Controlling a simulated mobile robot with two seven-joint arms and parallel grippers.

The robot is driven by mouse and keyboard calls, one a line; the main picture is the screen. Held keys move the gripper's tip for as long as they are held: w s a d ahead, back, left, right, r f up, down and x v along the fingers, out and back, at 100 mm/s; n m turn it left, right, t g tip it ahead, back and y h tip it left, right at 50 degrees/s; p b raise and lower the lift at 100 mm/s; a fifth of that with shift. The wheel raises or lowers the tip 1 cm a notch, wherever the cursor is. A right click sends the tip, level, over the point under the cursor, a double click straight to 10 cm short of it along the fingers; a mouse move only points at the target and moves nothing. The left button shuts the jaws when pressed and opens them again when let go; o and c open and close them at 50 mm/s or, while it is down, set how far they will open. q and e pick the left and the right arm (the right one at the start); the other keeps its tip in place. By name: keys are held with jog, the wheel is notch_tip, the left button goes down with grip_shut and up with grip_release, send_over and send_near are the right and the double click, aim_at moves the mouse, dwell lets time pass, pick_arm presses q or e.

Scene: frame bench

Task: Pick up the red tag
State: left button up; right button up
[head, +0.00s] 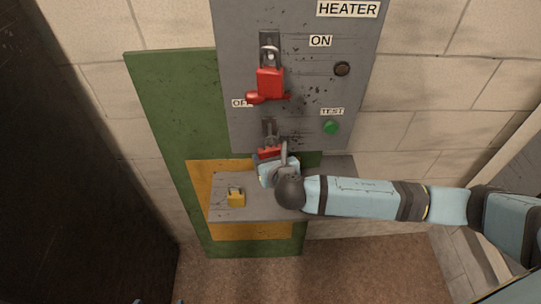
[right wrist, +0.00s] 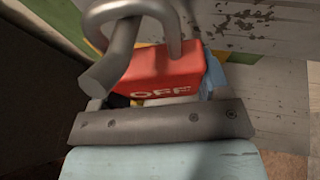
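A red block lettered OFF, likely the red tag (right wrist: 165,68), lies close in front of my right gripper in the right wrist view. A thick grey loop (right wrist: 150,12) rises beside it. In the head view a red piece (head: 268,152) shows at the panel's lower edge, partly hidden behind my right gripper (head: 278,168). The grey loop (head: 285,150) stands up at the jaws. Pale jaw parts show beside the red block, but their grip on it is unclear.
A grey shelf (head: 225,209) below the panel carries a small yellow padlock (head: 236,198) at its left. A dark surface (head: 70,170) stands at left.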

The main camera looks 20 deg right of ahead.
jog(key=shift+r, duration=0.1)
jog(key=shift+r, duration=0.25)
jog(key=s+a+b, duration=0.1)
jog(key=s+a, duration=0.1)
jog(key=s, duration=0.6)
jog(key=s+a+b, duration=0.1)
jog(key=s+a, duration=0.2)
jog(key=s, duration=0.6)
jog(key=shift+s+r, duration=0.15)
jog(key=shift+r, duration=0.25)
